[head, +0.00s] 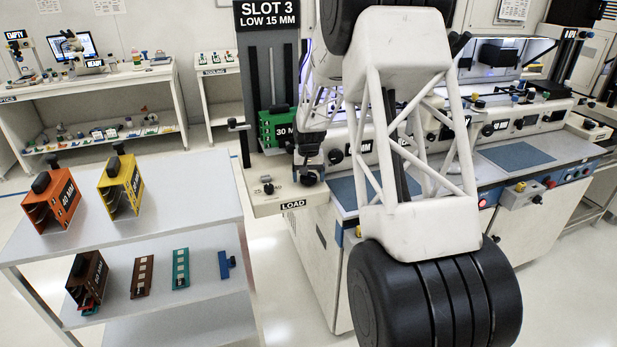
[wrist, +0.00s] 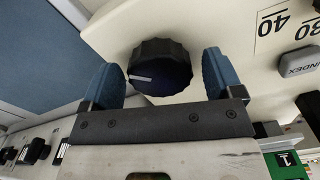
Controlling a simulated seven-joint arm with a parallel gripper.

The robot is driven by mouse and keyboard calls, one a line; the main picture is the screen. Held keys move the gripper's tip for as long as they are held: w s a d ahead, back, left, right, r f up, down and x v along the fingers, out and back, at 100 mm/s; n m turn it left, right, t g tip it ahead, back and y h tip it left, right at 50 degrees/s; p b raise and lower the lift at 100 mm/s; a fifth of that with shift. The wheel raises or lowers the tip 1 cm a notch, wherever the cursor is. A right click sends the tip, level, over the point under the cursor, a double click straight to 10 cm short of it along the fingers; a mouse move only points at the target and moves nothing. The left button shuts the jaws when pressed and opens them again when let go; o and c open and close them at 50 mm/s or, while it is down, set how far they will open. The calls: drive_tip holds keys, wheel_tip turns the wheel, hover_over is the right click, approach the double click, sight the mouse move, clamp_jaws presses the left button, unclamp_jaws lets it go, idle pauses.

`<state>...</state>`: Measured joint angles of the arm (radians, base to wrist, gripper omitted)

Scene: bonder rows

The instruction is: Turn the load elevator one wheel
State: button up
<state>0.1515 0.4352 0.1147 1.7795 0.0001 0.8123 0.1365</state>
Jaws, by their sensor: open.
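The black ridged wheel (wrist: 160,68) shows in the wrist view on a cream panel, with a white pointer line toward the left. My gripper (wrist: 160,75) is open, its two blue finger pads on either side of the wheel; I cannot tell whether they touch it. The load elevator (head: 260,85) stands at the centre left of the head view under a "SLOT 3 LOW 15 MM" sign (head: 267,14), with a "LOAD" label (head: 293,204) below. A green magazine (head: 270,130) sits in it. My arm hides part of this area in the head view.
An INDEX button (wrist: 299,62) and the printed numbers 40 and 30 are right of the wheel. A green part (wrist: 286,158) is at the lower right. A grey cart (head: 190,185) at left holds orange (head: 40,215) and yellow (head: 112,200) magazines.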

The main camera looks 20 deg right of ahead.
drive_tip(key=shift+f, duration=0.1)
drive_tip(key=shift+c, duration=0.2)
drive_tip(key=c, duration=0.9)
drive_tip(key=shift+m, duration=0.3)
drive_tip(key=m, duration=1.1)
idle(0.3)
drive_tip(key=o, duration=0.9)
